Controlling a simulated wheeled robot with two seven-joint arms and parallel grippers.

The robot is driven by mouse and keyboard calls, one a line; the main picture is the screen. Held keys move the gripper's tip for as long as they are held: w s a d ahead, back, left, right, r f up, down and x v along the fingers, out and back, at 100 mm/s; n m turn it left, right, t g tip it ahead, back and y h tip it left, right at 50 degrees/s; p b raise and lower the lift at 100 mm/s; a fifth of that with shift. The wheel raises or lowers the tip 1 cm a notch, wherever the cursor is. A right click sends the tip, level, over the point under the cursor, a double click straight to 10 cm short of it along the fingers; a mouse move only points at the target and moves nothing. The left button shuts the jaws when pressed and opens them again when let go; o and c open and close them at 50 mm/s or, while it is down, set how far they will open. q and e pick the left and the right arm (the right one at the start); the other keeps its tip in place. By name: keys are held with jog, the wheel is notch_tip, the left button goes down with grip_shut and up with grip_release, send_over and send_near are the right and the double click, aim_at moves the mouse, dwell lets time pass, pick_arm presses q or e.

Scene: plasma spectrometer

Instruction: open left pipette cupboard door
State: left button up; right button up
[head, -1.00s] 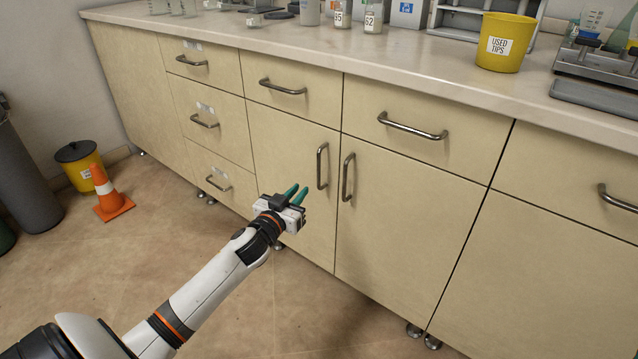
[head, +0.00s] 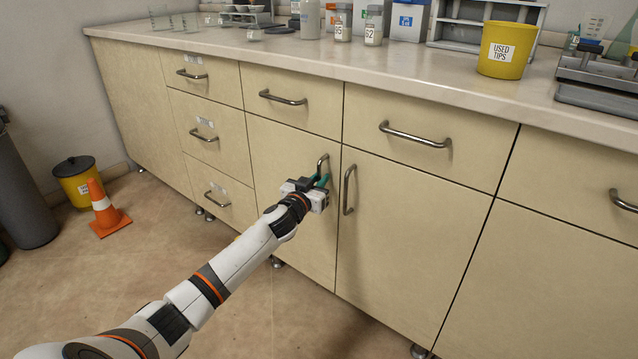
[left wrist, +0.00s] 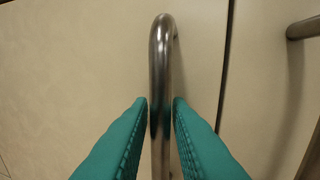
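The left cupboard door (head: 285,208) is closed and level with the fronts around it. Its vertical metal handle (head: 323,166) is near the door's right edge; the lower part is hidden by my gripper in the head view. My left gripper (head: 319,181) is at this handle. In the left wrist view the green fingers (left wrist: 160,112) stand on both sides of the handle (left wrist: 160,60), very close to it, with a thin gap seeming to show at the right finger. I cannot tell whether they press on it. My right gripper is not in view.
The right door's handle (head: 348,189) is close beside, to the right. Drawers with handles (head: 282,97) are above and to the left. The countertop (head: 400,62) carries bottles and a yellow bin (head: 505,48). An orange cone (head: 107,212) stands on the floor at left.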

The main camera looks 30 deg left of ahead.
pick_arm(q)
grip_shut()
dwell(0.3)
